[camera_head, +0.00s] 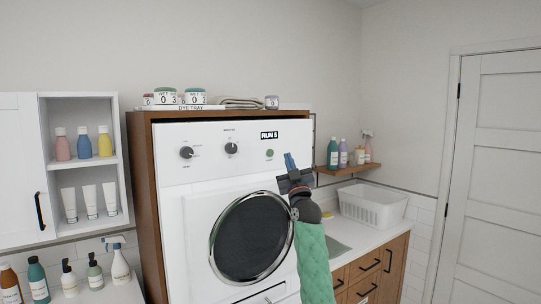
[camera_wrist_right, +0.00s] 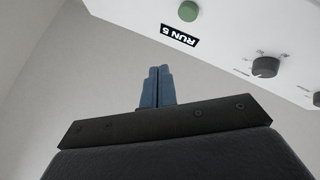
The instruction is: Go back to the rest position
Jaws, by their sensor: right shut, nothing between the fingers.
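My right gripper (camera_head: 290,161) is raised in front of the upper right of the white washing machine (camera_head: 190,225), just below and right of its green button (camera_head: 270,153). Its blue fingers are together and empty, pointing up. In the right wrist view the shut fingers (camera_wrist_right: 157,87) show against the wall, with the green button (camera_wrist_right: 188,11) and the "RUN 5" label (camera_wrist_right: 179,35) beyond them. No contact with the panel is visible. My green-sleeved right arm covers part of the machine's right side. My left gripper is not in view.
A wooden surround (camera_head: 145,205) frames the machine, with jars and a folded cloth on top. A counter with a white basket (camera_head: 373,206) and a small bottle shelf (camera_head: 347,169) are at right. An open cabinet (camera_head: 85,170) and bottles are at left.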

